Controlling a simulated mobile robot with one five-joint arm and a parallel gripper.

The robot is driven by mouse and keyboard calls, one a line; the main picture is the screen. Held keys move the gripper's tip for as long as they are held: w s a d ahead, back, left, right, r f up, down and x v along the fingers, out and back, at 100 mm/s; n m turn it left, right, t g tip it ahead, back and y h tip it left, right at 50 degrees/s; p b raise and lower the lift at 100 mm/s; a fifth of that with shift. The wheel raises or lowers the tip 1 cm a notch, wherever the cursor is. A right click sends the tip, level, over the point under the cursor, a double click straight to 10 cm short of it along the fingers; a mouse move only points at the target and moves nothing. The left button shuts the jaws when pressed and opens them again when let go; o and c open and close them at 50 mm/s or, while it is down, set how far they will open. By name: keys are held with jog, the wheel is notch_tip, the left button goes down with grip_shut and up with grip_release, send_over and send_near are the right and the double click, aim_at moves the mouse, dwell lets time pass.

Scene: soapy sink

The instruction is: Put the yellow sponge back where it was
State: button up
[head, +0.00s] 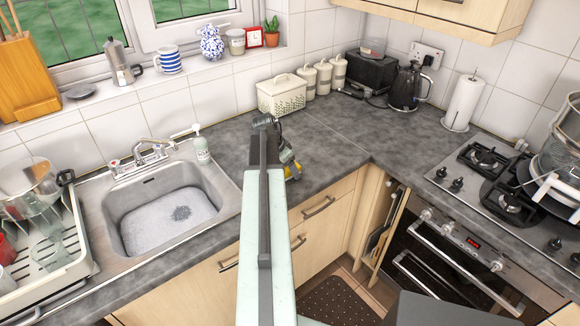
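My arm reaches forward over the counter (225,150) to the right of the sink. My gripper (289,165) is at its far end, small and partly hidden behind the arm. A small bit of yellow, which looks like the yellow sponge (293,172), shows at the fingertips near the counter's front edge. Most of it is hidden, and I cannot tell whether the fingers are closed on it or whether it touches the counter. The sink (125,235) on the left holds soapy water.
A soap bottle (202,150) and tap (145,158) stand behind the sink. A dish rack (85,265) is on the left. A cream basket (282,95), several canisters and a kettle (408,88) line the back. The corner counter is clear; a hob (475,190) is right.

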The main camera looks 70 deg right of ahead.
jog(key=p+v, duration=1.1)
jog(key=v, duration=0.1)
jog(key=shift+r, duration=0.15)
